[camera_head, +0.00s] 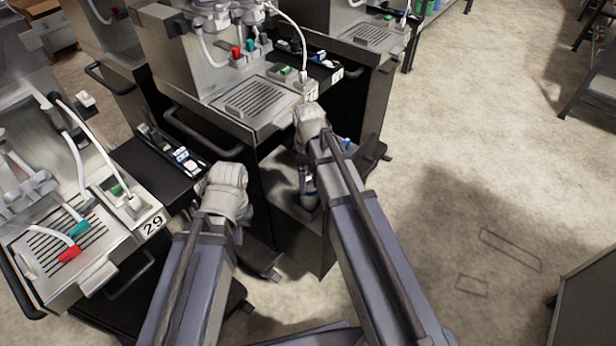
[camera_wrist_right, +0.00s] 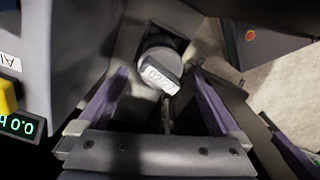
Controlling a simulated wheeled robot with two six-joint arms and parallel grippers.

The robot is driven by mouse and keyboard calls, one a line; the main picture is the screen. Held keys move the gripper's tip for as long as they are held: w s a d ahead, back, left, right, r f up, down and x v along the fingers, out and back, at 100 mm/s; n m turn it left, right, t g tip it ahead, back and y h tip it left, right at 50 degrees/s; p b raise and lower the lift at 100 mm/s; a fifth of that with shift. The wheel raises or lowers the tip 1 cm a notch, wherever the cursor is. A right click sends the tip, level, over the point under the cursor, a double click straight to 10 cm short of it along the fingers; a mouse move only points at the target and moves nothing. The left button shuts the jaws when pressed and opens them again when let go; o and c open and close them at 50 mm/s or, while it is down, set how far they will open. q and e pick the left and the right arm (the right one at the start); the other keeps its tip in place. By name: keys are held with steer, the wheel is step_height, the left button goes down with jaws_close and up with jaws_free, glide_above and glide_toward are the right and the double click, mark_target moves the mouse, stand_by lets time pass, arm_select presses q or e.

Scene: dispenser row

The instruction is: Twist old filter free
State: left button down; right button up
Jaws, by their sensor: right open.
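A round pale filter (camera_wrist_right: 160,62) with a handwritten white label, partly reading "02", sits in a dark recess in the middle of the right wrist view. My right gripper (camera_wrist_right: 158,78) is open, with one purple finger on each side of the filter. I cannot tell whether the fingers touch it. In the head view my right arm reaches down beside the middle machine, and its wrist hides most of that gripper. My left gripper (camera_head: 240,234) is mostly hidden behind its own wrist, left of the right arm, so its jaws cannot be read.
A dispenser marked 29 (camera_head: 70,235) stands at the left, and another dispenser (camera_head: 252,104) stands at the centre. A black side shelf (camera_head: 150,165) with small items lies between them. In the right wrist view, a green digital display (camera_wrist_right: 20,126) shows at the left. Open floor (camera_head: 480,150) lies to the right.

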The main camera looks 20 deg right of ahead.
steer(key=shift+f+b, duration=3.9)
steer(key=shift+f, duration=0.05)
steer(key=shift+c, duration=0.4)
steer(key=c, duration=1.5)
steer(key=shift+s+r, duration=0.1)
steer(key=shift+w, duration=0.2)
